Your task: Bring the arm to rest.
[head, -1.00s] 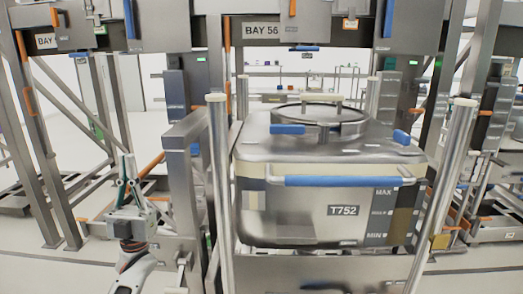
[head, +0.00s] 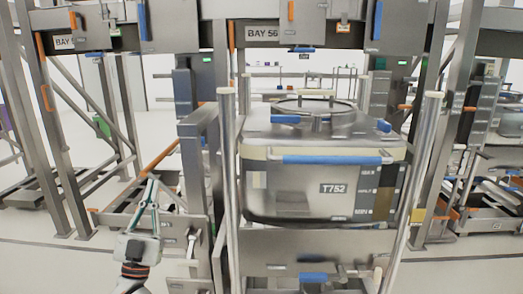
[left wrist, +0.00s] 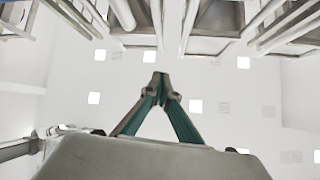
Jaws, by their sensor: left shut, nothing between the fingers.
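My left gripper (head: 154,180) stands in the lower left of the head view, pointing upward. Its fingers meet at the tips and hold nothing. In the left wrist view the closed fingertips (left wrist: 160,78) show against a white ceiling with bright square lights. The gripper is to the left of the steel bin marked T752 (head: 300,192), in front of the bay frame and apart from the bin. My right gripper is in neither view.
The bin sits in the frame under the BAY 56 sign (head: 276,33), between two upright steel posts (head: 413,185). A blue handle bar (head: 332,160) crosses its front. A grey frame post (head: 198,195) rises right of my gripper. Pale floor (head: 50,262) is open at lower left.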

